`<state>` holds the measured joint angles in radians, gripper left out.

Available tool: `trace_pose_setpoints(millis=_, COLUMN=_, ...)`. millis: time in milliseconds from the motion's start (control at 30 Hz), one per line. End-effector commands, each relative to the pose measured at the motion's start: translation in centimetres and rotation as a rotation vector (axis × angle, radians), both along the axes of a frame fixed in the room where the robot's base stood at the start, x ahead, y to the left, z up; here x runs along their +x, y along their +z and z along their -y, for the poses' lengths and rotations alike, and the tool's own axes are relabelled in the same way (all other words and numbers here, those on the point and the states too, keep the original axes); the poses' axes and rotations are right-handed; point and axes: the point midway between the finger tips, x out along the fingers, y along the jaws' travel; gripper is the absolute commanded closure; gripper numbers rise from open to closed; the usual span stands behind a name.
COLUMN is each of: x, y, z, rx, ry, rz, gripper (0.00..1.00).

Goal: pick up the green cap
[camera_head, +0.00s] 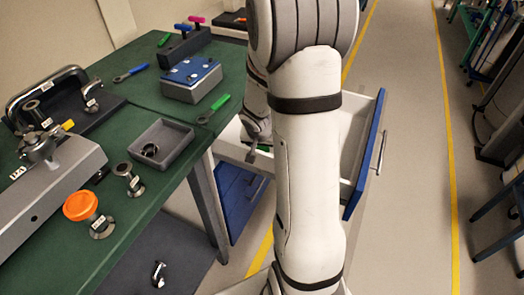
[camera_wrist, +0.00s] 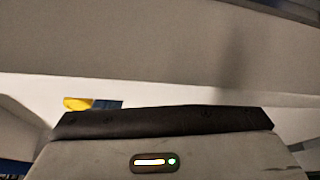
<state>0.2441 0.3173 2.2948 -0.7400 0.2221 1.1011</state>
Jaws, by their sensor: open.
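A small green patch (camera_head: 264,147), possibly the green cap, shows in the open drawer (camera_head: 357,140), partly hidden by my arm. Its shape is too small to tell. My gripper (camera_head: 252,152) points down into the left part of the drawer, just left of the green patch. It is open, and I see nothing held in it. The wrist view shows my gripper's housing, pale drawer surfaces and a small yellow thing (camera_wrist: 77,103); no green cap can be made out there.
The drawer's blue front (camera_head: 363,160) stands out to the right. The green bench (camera_head: 130,205) at left carries a grey tray (camera_head: 178,150), an orange-capped part (camera_head: 80,205), a blue-topped block (camera_head: 190,78) and a green-handled tool (camera_head: 215,108).

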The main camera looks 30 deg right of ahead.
Motion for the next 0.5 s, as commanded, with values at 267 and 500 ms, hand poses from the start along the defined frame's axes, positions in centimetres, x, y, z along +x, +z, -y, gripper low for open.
trace_pose_setpoints(millis=267, x=-0.03, y=0.09, z=0.03, rx=0.000, ry=0.000, rz=0.000, gripper=0.46)
trace_pose_setpoints(millis=500, x=-0.04, y=0.09, z=0.05, rx=-0.001, ry=0.000, rz=-0.001, gripper=0.65)
